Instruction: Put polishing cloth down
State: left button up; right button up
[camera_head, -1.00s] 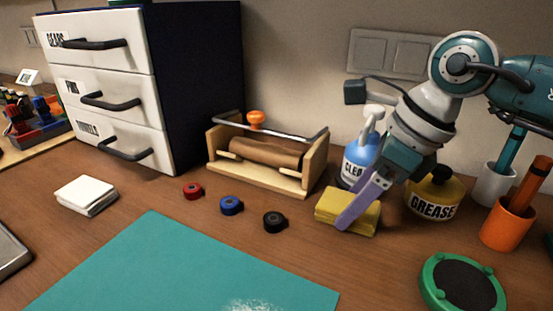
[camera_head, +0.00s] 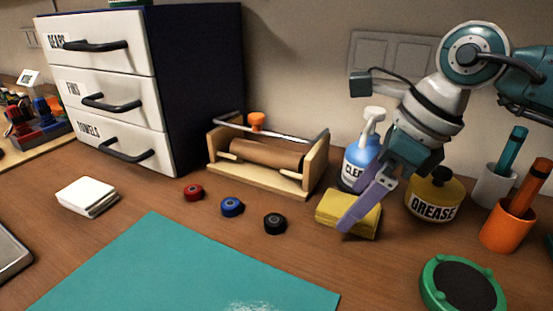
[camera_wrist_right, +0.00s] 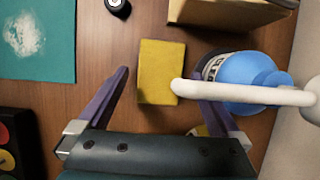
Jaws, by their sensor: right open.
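The polishing cloth looks to be the folded yellow block (camera_head: 349,214) that lies flat on the bench, in front of the blue-and-white cleaner bottle (camera_head: 361,158). In the right wrist view the yellow cloth (camera_wrist_right: 160,66) lies ahead of and between my spread purple fingers, with gaps on both sides. My right gripper (camera_wrist_right: 165,84) is open. In the head view one purple finger of my right gripper (camera_head: 362,203) passes in front of the cloth and hides part of it. The bottle's white nozzle crosses the cloth's edge in the wrist view. My left gripper is not in view.
A grease pot (camera_head: 433,197) stands right of the cloth, with an orange cup (camera_head: 508,226) beyond. A wooden roll holder (camera_head: 262,163) stands behind left. A black tape roll (camera_head: 275,223) lies left of the cloth. A teal mat (camera_head: 190,275) covers the front.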

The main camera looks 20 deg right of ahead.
jog(key=v, duration=1)
jog(key=shift+s+r+p, duration=0.15)
jog(key=shift+r+p, duration=0.2)
jog(key=shift+r, duration=0.05)
